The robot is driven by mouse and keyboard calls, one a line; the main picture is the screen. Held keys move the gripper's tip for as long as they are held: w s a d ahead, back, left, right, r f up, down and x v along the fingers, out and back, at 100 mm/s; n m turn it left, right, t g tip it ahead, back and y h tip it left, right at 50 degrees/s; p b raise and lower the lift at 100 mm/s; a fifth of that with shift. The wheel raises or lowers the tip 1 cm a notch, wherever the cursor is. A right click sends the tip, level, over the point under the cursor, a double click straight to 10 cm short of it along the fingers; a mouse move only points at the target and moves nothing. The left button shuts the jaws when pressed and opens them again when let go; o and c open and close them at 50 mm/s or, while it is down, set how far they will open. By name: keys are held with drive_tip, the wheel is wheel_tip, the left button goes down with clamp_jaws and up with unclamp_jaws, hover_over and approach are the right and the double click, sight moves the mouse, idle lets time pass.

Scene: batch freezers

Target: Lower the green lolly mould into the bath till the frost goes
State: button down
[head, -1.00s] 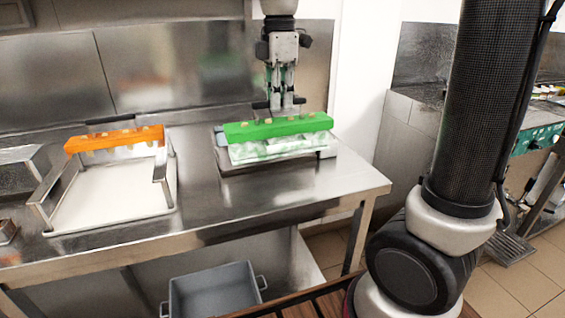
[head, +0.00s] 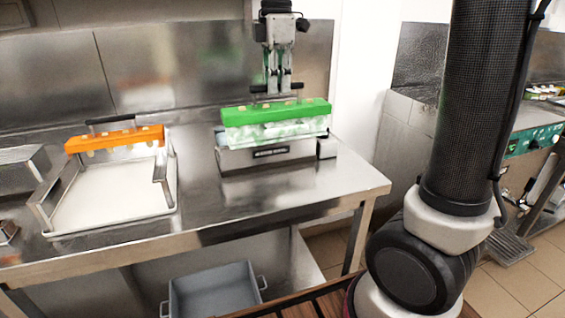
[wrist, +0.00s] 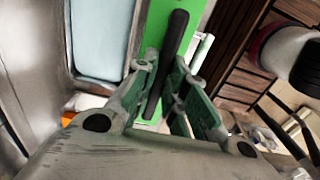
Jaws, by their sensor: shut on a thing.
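The green lolly mould (head: 278,113) has a green top bar and pale, whitish-green frosted cavities below. My gripper (head: 278,88) is shut on its dark handle, which also shows between the fingers in the wrist view (wrist: 168,65). The mould hangs level over the metal bath (head: 268,156), which has a dark label on its front. The lower ends of the cavities overlap the bath's far part in the head view, so I cannot tell how far they are above its liquid. In the wrist view the pale blue bath surface (wrist: 104,38) shows beside the mould.
An orange mould (head: 114,139) with a dark handle rests at the back of a white-floored metal tray (head: 172,190) on the left. A small box (head: 327,148) adjoins the bath's right end. Bare steel counter (head: 225,212) lies in front. A grey tub (head: 212,290) stands below.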

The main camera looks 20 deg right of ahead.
drive_tip(key=w, duration=1.5)
drive_tip(key=shift+f, duration=0.55)
idle(1.2)
wheel_tip(320, 180, down, 10)
drive_tip(key=shift+r, duration=0.2)
idle(1.3)
idle(2.8)
